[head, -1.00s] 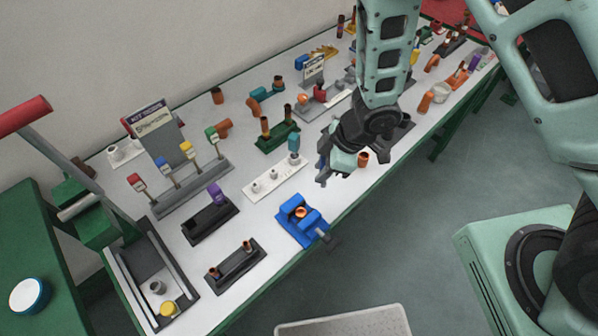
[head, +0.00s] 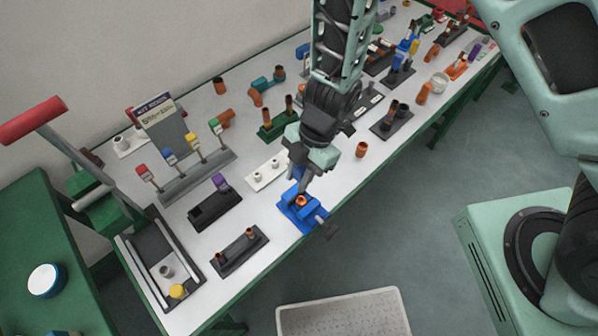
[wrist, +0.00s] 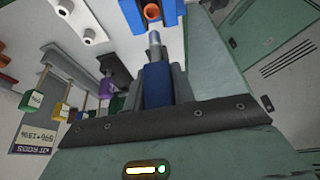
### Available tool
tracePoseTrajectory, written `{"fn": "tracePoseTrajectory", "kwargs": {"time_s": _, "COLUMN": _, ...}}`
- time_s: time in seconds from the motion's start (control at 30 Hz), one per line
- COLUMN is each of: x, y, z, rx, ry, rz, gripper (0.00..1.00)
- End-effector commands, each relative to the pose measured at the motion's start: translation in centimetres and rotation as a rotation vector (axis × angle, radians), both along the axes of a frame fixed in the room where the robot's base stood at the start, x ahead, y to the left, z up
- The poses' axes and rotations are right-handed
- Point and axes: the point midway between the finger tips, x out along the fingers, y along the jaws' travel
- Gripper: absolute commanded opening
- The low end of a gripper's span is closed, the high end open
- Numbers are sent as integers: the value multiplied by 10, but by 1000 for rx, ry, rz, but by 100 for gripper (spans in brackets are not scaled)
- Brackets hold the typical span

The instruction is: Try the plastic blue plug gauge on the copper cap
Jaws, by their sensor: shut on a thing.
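My gripper (head: 299,180) is shut on the blue plug gauge. In the wrist view, its blue handle (wrist: 157,86) sits between the fingers, with a grey metal tip (wrist: 154,42) pointing away from my gripper. The copper cap (head: 301,201) sits in the jaws of a blue vise (head: 313,216) near the table's front edge. The cap also shows in the wrist view (wrist: 152,11), with its open round mouth in view. The gauge tip appears close to the cap and apart from it. In the head view, my gripper is just above and behind the vise and hides most of the gauge.
A white block with small posts (head: 262,181) stands left of the vise. A black stand with copper pieces (head: 239,252) and a black block with a purple piece (head: 213,211) lie farther left. A loose copper piece (head: 361,149) is to the right.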

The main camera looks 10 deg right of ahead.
Motion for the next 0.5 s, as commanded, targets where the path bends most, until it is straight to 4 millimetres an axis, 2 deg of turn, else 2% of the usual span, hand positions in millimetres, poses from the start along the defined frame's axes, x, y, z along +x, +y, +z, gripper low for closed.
{"fn": "tracePoseTrajectory", "kwargs": {"time_s": 0.1, "x": 0, "y": -1, "z": 2, "rx": -1, "ry": 1, "rz": 0, "gripper": 9}}
{"fn": "tracePoseTrajectory", "kwargs": {"time_s": 0.5, "x": 1, "y": -1, "z": -42, "rx": 0, "ry": 0, "rz": -1, "gripper": 9}}
